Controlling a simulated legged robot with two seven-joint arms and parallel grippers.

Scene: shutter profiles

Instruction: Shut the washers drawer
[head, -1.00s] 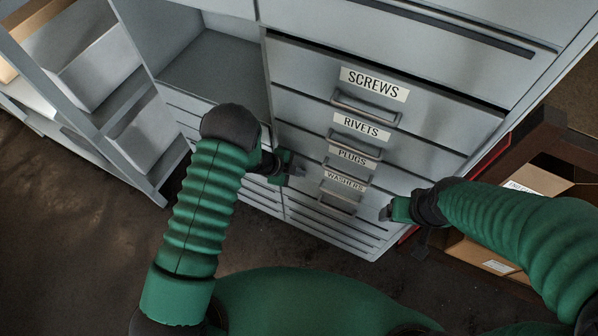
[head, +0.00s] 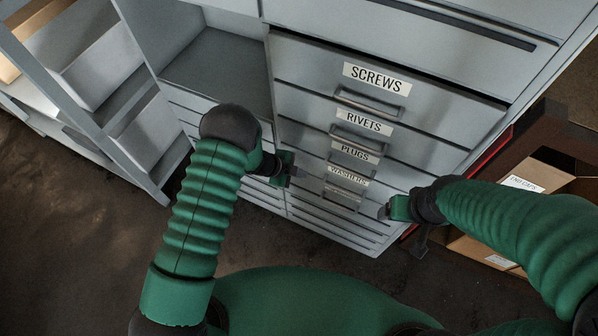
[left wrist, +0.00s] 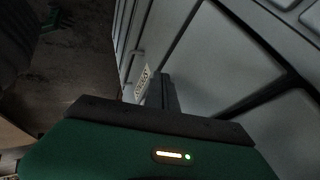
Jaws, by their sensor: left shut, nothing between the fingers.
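The washers drawer (head: 338,192) is the lowest labelled drawer of the grey cabinet in the head view, below the plugs drawer. Its label and handle show between my two grippers; I cannot tell whether its front is flush. My left gripper (head: 295,171) is shut and empty, just left of the washers label, close to the drawer fronts. In the left wrist view its dark fingers (left wrist: 168,92) point along the grey fronts, near a white label (left wrist: 143,82). My right gripper (head: 384,211) is right of the washers handle, apart from it; its jaw opening is unclear.
The screws (head: 376,78), rivets (head: 365,122) and plugs (head: 354,153) labels sit above. A dark gap runs above the screws drawer. An open compartment (head: 215,75) is left of the drawers. A cardboard box (head: 540,180) stands at the right. Dark floor is clear at lower left.

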